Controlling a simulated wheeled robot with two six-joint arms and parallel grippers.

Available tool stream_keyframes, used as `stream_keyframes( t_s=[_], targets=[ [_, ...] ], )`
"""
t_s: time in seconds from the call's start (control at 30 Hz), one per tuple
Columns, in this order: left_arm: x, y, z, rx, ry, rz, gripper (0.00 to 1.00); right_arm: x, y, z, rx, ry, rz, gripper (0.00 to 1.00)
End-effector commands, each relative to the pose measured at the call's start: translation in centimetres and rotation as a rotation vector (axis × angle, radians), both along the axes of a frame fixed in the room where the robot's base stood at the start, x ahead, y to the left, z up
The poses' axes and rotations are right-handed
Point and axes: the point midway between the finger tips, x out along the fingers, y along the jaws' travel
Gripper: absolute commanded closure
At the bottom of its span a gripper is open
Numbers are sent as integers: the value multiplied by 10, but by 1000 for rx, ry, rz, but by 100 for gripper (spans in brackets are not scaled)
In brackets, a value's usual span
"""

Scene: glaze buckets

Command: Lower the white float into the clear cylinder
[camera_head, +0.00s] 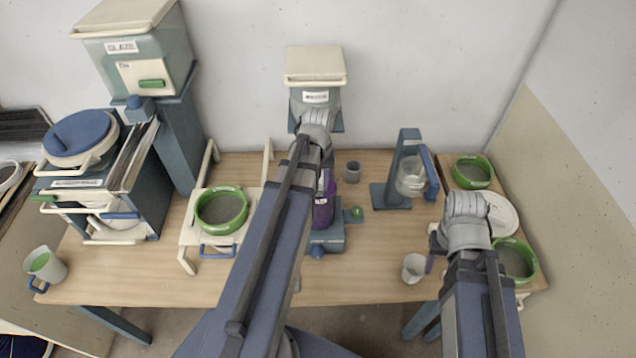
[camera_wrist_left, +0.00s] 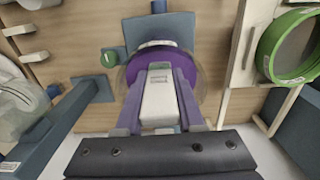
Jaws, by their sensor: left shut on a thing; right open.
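My left gripper (camera_wrist_left: 160,112) is shut on the white float (camera_wrist_left: 159,98), a pale block with a small label, held between its purple fingers. The clear cylinder (camera_wrist_left: 196,68), with purple in it, shows behind the float in the left wrist view, and the float overlaps its round mouth. Whether the float's lower end is inside the cylinder cannot be told. In the head view the cylinder (camera_head: 325,208) stands on a blue base, partly hidden by my left arm, which also hides the float. My right gripper (camera_head: 431,263) is open at the right, close to a pale cup.
A green-rimmed sieve (camera_head: 221,209) sits on a white stand left of the cylinder. The pale cup (camera_head: 414,268) is near the front edge. A blue stand with a clear jug (camera_head: 411,177) and a grey cup (camera_head: 352,171) stand behind. Bare wood lies between cylinder and pale cup.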

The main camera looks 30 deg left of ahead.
Motion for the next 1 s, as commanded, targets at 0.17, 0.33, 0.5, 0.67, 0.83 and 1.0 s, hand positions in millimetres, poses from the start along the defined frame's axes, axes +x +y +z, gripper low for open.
stream_keyframes(
  t_s=[0.17, 0.33, 0.5, 0.67, 0.83, 1.0],
  targets=[
    [0, 0, -3, 0, 0, 0, 100, 0, 0, -3, 0, 0, 1, 50],
    [0, 0, -3, 0, 0, 0, 100, 0, 0, -3, 0, 0, 1, 50],
    [0, 0, -3, 0, 0, 0, 47, 0, 0, -3, 0, 0, 1, 50],
    [0, 0, -3, 0, 0, 0, 29, 0, 0, -3, 0, 0, 1, 50],
    [0, 0, -3, 0, 0, 0, 28, 0, 0, -3, 0, 0, 1, 50],
    [0, 0, -1, 0, 0, 0, 28, 0, 0, -1, 0, 0, 1, 50]
  ],
)
